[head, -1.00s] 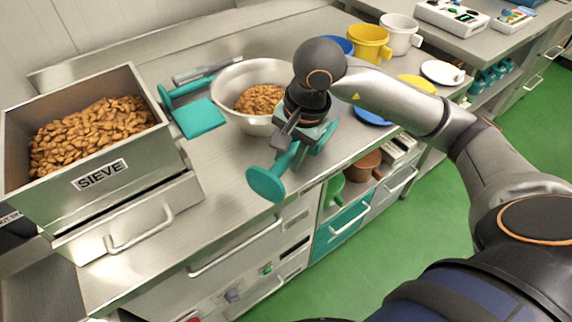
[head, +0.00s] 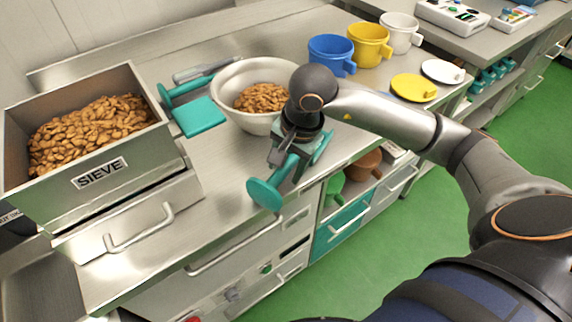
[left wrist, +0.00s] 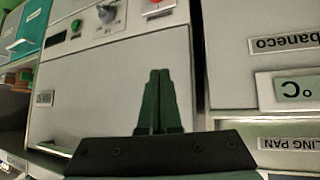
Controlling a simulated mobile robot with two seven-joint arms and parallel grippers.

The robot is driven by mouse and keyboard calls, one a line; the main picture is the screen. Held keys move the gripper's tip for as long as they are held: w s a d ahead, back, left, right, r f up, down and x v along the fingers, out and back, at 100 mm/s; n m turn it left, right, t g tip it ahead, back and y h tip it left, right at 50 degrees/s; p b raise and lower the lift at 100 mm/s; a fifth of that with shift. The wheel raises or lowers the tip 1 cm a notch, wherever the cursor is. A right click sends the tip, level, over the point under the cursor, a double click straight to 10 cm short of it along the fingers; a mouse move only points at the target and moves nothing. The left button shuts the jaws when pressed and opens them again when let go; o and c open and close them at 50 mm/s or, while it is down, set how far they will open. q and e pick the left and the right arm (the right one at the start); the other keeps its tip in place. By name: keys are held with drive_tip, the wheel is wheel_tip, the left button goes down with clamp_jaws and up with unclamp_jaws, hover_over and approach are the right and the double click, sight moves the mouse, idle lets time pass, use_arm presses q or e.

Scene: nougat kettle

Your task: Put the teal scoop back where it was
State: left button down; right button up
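The teal scoop (head: 265,193) is held by my right gripper (head: 281,153) in the head view. Its round end hangs lowest, at the counter's front edge, and another teal part shows right of the gripper. The fingers look shut on its shaft, partly hidden by the wrist. Whether the scoop touches the counter edge is unclear. My left gripper (left wrist: 158,100) shows only in the left wrist view, its fingers together and empty, facing a grey cabinet front.
A white bowl (head: 228,88) of nuts stands just behind the right gripper. A second teal tool (head: 200,117) lies left of it. The steel SIEVE box (head: 100,174) of nuts is at left. Blue (head: 328,52), yellow (head: 369,45) and white (head: 401,33) mugs stand behind. Counter front left of the scoop is clear.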

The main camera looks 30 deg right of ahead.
drive_tip(key=shift+r, duration=0.5)
drive_tip(key=p+v, duration=0.1)
drive_tip(key=v, duration=1)
drive_tip(key=shift+s+r, duration=0.1)
drive_tip(key=shift+r, duration=0.05)
